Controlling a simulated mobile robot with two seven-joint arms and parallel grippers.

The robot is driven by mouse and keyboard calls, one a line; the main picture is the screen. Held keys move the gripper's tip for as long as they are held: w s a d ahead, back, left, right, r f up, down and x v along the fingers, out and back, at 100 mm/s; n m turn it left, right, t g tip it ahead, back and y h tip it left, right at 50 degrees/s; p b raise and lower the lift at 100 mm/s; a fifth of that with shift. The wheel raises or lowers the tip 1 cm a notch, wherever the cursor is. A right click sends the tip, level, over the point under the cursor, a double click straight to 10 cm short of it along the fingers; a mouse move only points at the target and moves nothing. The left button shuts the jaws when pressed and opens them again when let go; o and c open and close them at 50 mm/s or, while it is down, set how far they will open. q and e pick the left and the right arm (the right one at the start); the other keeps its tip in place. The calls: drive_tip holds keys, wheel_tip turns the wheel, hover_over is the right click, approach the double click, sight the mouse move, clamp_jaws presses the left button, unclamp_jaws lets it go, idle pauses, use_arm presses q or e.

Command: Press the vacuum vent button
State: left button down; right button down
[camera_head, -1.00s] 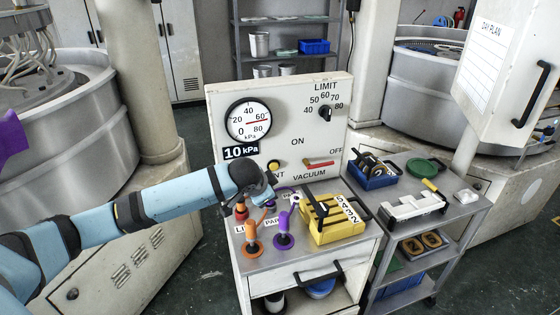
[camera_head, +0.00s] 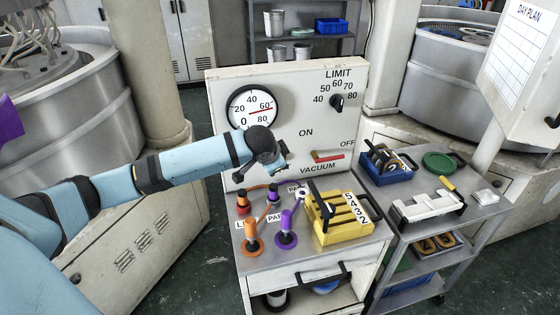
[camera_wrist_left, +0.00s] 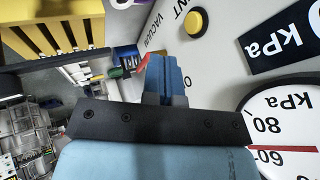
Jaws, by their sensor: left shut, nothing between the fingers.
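The yellow round vent button (camera_wrist_left: 195,22) shows in the left wrist view on the white panel, beside the end of the word VENT. In the head view my left arm hides it. My left gripper (camera_wrist_left: 168,75) is shut and empty, its blue fingers in front of the panel and apart from the button in the picture. In the head view the gripper (camera_head: 283,168) is in front of the white panel (camera_head: 230,90), below the pressure gauge (camera_head: 252,107). My right gripper is not in view.
The red-handled vacuum lever (camera_head: 328,157) is right of my gripper. Orange (camera_head: 252,240) and purple (camera_head: 287,235) handled tools and a yellow block rack (camera_head: 340,230) stand on the cabinet top below. A grey cart (camera_head: 470,212) is at the right.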

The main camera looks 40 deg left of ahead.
use_arm(q)
drive_tip(key=w+a+f+p, duration=0.1)
drive_tip(key=w+a+f, duration=0.3)
drive_tip(key=w+f, duration=0.2)
drive_tip(key=shift+w+f, duration=0.35)
drive_tip(key=shift+w, duration=0.45)
